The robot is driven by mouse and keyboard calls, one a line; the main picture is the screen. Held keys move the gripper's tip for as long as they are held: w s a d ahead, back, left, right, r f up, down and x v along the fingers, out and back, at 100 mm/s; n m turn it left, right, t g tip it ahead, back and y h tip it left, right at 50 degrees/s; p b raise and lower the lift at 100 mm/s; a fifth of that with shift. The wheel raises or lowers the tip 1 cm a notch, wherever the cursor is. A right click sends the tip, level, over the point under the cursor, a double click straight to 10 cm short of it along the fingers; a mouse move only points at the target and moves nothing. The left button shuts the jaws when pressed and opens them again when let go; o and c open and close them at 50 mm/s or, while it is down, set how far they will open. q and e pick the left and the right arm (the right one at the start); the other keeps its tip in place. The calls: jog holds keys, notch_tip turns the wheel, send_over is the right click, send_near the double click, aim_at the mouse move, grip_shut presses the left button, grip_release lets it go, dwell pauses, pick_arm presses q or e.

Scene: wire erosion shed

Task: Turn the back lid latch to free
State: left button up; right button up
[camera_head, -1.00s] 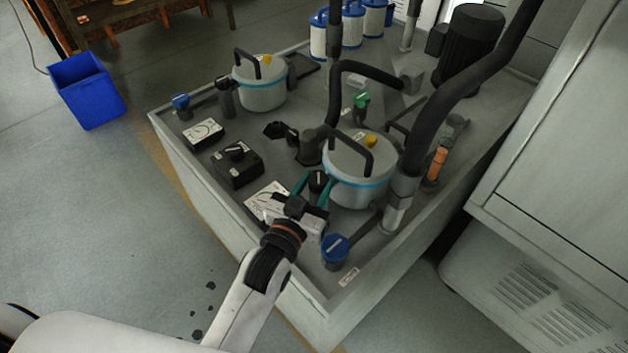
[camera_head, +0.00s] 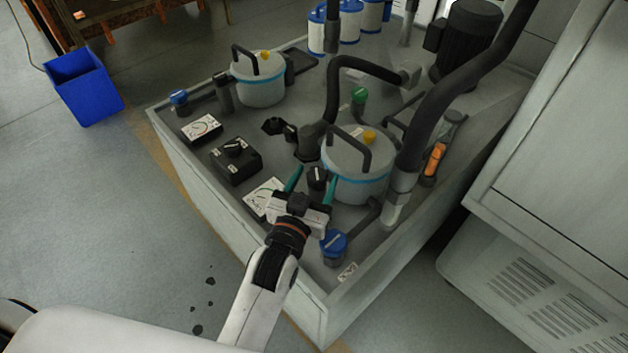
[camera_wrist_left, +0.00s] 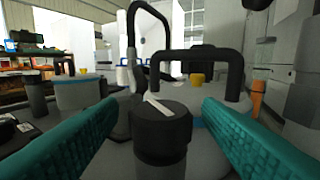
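A black round latch knob (camera_head: 317,177) with a white pointer bar stands beside the nearer grey lidded canister (camera_head: 352,188). In the left wrist view the knob (camera_wrist_left: 161,130) is upright in the middle, its white bar slanting from far left to near right. My left gripper (camera_head: 313,180) is open, with one teal finger on each side of the knob. The wrist view shows a gap between each finger and the knob. The farther lidded canister (camera_head: 261,92) has a black post beside it. I cannot tell from labels which lid is the back one. My right gripper is not in view.
A blue-capped valve (camera_head: 333,242) stands close to the right of my left gripper. A black hose (camera_head: 412,140) rises behind the nearer canister. A black switch box (camera_head: 235,160) and gauge plates lie to the left.

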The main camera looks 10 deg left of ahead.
pick_arm(q)
jog(key=s+a, duration=0.1)
jog(key=s, duration=1.1)
jog(key=shift+a, duration=0.3)
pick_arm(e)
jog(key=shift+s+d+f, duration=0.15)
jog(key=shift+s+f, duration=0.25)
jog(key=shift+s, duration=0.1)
